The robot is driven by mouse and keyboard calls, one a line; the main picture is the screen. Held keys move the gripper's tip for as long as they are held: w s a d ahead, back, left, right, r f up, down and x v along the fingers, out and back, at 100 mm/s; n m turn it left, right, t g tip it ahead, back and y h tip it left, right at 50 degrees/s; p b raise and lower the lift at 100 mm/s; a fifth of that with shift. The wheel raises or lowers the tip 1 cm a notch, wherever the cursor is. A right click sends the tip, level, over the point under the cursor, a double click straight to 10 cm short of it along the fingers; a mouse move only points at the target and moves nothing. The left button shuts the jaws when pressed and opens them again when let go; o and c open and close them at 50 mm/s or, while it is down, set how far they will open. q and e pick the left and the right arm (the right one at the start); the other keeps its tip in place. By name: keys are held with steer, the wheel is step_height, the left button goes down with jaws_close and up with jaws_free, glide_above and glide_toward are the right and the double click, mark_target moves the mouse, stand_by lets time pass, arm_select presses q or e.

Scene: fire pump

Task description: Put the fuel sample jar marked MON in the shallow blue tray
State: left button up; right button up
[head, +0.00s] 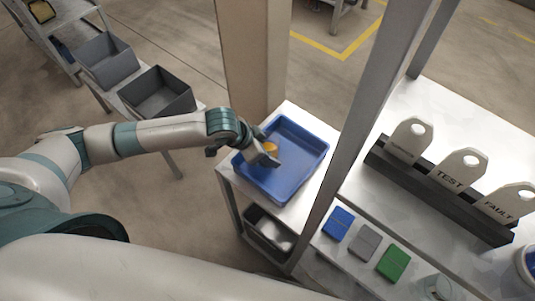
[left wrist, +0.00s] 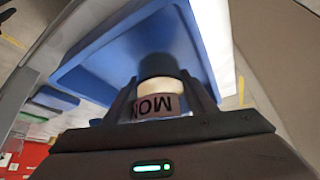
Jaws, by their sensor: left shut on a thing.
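The fuel sample jar (left wrist: 158,100) has a dark lid and a pale label reading MON, seen upside down in the left wrist view. In the head view an orange part of the jar (head: 270,147) shows at my left gripper. My left gripper (head: 266,155) is shut on the jar, and its fingers (left wrist: 160,103) flank it in the left wrist view. The jar is over the shallow blue tray (head: 312,161); I cannot tell whether it touches the tray floor. The tray (left wrist: 110,50) also fills much of the left wrist view. My right gripper is not in view.
A grey upright post (head: 352,120) stands right of the tray. Beyond it, a bench holds a dark rack (head: 436,190) of white tags and blue, grey (head: 364,243) and green (head: 393,262) booklets. Grey bins (head: 158,92) stand at left. The tray's right part is clear.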

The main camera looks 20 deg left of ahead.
arm_select(q)
steer(key=shift+f, duration=1)
steer(key=shift+f, duration=0.15)
steer(key=o, duration=1.1)
steer(key=shift+o, duration=0.2)
steer(key=shift+r, duration=0.2)
steer(key=b+v, duration=0.2)
steer(key=v, duration=1)
